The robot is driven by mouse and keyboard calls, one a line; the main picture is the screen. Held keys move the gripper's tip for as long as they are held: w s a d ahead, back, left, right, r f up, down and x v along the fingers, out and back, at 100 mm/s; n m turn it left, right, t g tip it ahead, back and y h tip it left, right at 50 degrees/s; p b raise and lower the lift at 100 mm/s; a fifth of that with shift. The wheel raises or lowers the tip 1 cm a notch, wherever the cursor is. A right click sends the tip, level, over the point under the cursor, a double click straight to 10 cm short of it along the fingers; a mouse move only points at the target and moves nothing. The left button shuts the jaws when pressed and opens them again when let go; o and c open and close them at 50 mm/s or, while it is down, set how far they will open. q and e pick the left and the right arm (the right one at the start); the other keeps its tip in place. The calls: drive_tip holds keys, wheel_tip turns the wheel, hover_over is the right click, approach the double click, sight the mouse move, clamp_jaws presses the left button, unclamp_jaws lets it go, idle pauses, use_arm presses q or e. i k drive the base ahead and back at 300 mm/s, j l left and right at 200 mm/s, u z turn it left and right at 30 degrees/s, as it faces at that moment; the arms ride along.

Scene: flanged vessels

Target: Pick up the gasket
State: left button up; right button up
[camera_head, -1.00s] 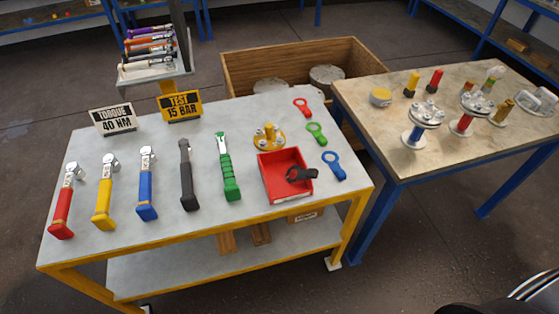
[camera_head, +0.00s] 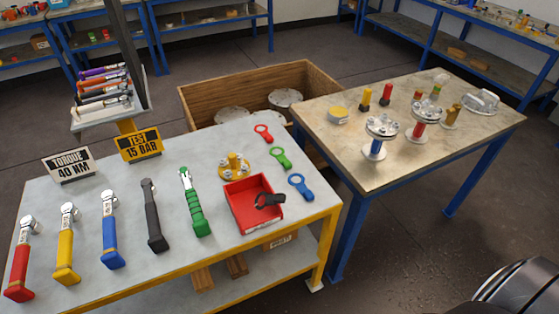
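No part is plainly a gasket that I can name for sure. Flat ring-shaped pieces with tabs lie at the right end of the grey-topped table: a red one (camera_head: 263,132), a green one (camera_head: 280,158) and a blue one (camera_head: 300,187). A red tray (camera_head: 240,216) beside them holds a black piece (camera_head: 268,200) with a ring-like end, lying over its right side. A yellow flanged piece with studs (camera_head: 234,166) stands behind the tray.
Several torque wrenches, such as the blue one (camera_head: 111,230), line the grey-topped table (camera_head: 190,150). The right table (camera_head: 400,165) holds two flanged vessels, blue (camera_head: 378,138) and red (camera_head: 421,120). A wooden crate (camera_head: 225,88) stands behind.

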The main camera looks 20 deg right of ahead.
sight(286, 163)
drive_tip(key=u, duration=4.7)
drive_tip(key=z, duration=5.45)
drive_tip(key=i+j+z, duration=0.15)
drive_tip(key=j, duration=0.25)
drive_tip(key=i+j+z, duration=0.1)
drive_tip(key=j, duration=0.25)
